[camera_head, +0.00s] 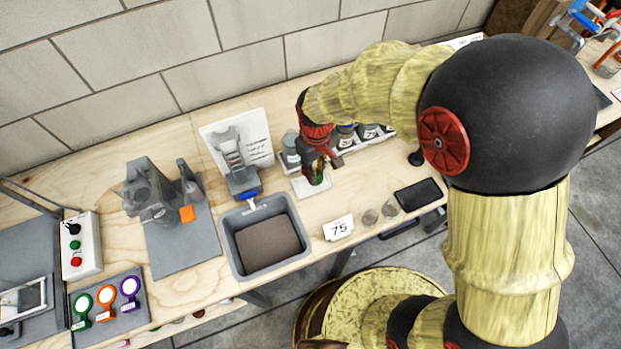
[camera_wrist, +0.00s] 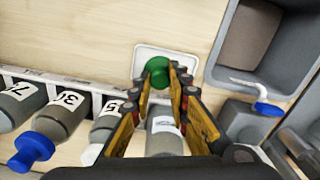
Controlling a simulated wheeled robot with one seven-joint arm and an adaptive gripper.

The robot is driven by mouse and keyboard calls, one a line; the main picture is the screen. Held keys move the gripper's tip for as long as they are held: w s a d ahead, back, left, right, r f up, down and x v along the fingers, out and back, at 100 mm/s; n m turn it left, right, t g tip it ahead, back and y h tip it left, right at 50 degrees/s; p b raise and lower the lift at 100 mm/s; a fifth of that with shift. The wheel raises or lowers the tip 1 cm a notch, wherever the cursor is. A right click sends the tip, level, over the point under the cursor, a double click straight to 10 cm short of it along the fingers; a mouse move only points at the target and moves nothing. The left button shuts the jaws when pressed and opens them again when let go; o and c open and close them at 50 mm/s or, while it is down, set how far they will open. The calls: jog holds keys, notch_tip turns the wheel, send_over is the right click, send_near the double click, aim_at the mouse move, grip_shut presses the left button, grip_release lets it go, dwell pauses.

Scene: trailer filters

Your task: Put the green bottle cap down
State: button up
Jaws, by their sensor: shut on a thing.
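The green bottle cap (camera_wrist: 157,70) is between the fingertips of my gripper (camera_wrist: 160,82) in the wrist view, and the gripper is shut on it. The cap overlaps a small white square pad (camera_wrist: 181,56) on the wooden table; I cannot tell whether it touches the pad. In the head view, my gripper (camera_head: 318,171) points down over the same white pad (camera_head: 299,187), with some green showing at its tips. A grey bottle with a white label (camera_wrist: 165,140) shows between the fingers, nearer the wrist camera; its top is partly hidden.
Several labelled grey bottles stand in a row beside the pad, one with a blue cap (camera_wrist: 33,150). A grey bin (camera_head: 232,247) stands left of the pad in the head view. A "75" card (camera_head: 338,228), small glass jars and a black tablet (camera_head: 418,195) lie to the right.

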jog(key=shift+w+a+f, duration=0.2)
jog(key=shift+a+f, duration=0.3)
jog(key=shift+f, duration=0.25)
jog(key=shift+w+a+f+b, duration=0.15)
jog(key=shift+f+b, duration=0.8)
jog(key=shift+f, duration=0.65)
jog(key=o, duration=0.7)
jog(key=shift+f, duration=0.15)
jog(key=shift+c, duration=0.2)
jog(key=shift+o, duration=0.6)
